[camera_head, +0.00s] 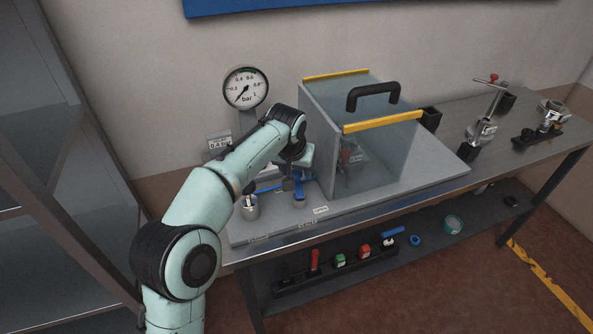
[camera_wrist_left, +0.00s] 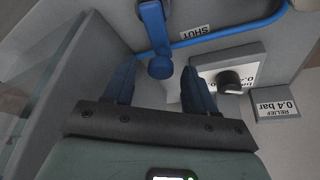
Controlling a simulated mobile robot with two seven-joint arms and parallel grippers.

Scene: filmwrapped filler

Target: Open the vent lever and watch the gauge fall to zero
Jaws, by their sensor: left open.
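The blue vent lever (camera_wrist_left: 154,32) shows at the top of the left wrist view, its rounded lower end lying just beyond and between my fingertips. A label reading SHUT (camera_wrist_left: 195,32) is beside it, upside down in that view. My left gripper (camera_wrist_left: 158,88) is open, with one finger on each side of the gap and nothing seen between them. In the head view my left gripper (camera_head: 291,180) is low over the panel, partly hiding the blue parts there. The round pressure gauge (camera_head: 245,88) stands at the back; its needle points down-left. My right gripper is not in view.
A clear-walled chamber (camera_head: 384,145) with yellow edges and a black handle stands close right of my gripper. A metal cup (camera_head: 250,208) is left of it. A black knob (camera_wrist_left: 229,82) and a RELIEF 0.4 bar plate (camera_wrist_left: 275,104) are nearby.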

